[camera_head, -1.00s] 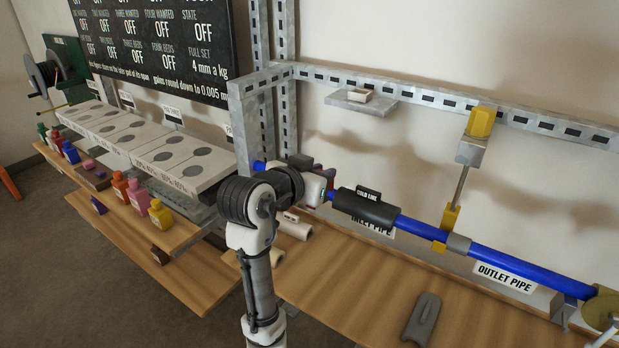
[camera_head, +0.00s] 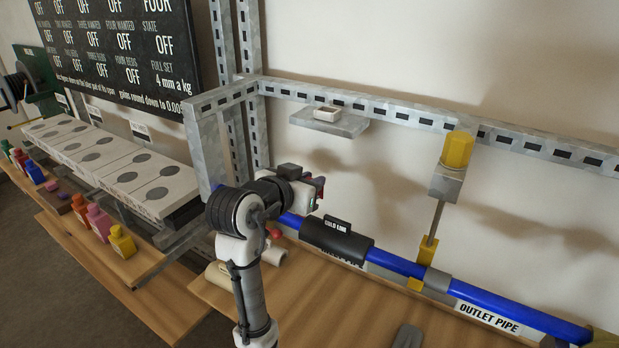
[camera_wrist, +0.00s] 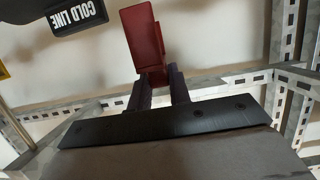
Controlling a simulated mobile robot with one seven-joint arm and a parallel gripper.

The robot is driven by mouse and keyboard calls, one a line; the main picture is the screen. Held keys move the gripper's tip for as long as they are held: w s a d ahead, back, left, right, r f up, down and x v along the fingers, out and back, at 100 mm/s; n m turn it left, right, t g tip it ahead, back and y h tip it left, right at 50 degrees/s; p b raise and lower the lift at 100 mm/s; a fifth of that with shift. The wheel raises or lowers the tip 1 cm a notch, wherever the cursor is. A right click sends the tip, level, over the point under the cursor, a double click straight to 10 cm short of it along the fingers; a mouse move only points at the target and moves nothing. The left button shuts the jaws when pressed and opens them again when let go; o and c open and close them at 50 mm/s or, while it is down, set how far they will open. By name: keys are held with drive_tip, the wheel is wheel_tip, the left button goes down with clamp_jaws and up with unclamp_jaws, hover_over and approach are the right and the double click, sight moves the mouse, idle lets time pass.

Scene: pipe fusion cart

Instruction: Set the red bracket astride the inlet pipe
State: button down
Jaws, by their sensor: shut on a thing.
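The red bracket (camera_wrist: 142,40) is in the wrist view, gripped at its lower end between the dark fingers of my gripper (camera_wrist: 160,85). In the head view my gripper (camera_head: 314,190) is just above the blue inlet pipe (camera_head: 290,221), left of the black COLD LINE sleeve (camera_head: 336,240). Only a small part of the bracket (camera_head: 320,182) shows there. It appears held up, apart from the pipe. The inlet pipe runs through the sleeve and on to the right (camera_head: 395,263). My arm hides part of the pipe's left end.
A yellow-topped upright tool (camera_head: 457,150) stands over the pipe at right. A grey shelf (camera_head: 330,122) with a small white block is on the rail behind. Coloured bottles (camera_head: 100,222) stand at left. The wooden bench (camera_head: 330,310) is mostly clear in front.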

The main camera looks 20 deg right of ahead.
sight(309, 220)
drive_tip(key=shift+f+b, duration=1.8)
drive_tip(key=shift+f, duration=1.4)
drive_tip(key=shift+f, duration=0.4)
drive_tip(key=c, duration=1.2)
unclamp_jaws()
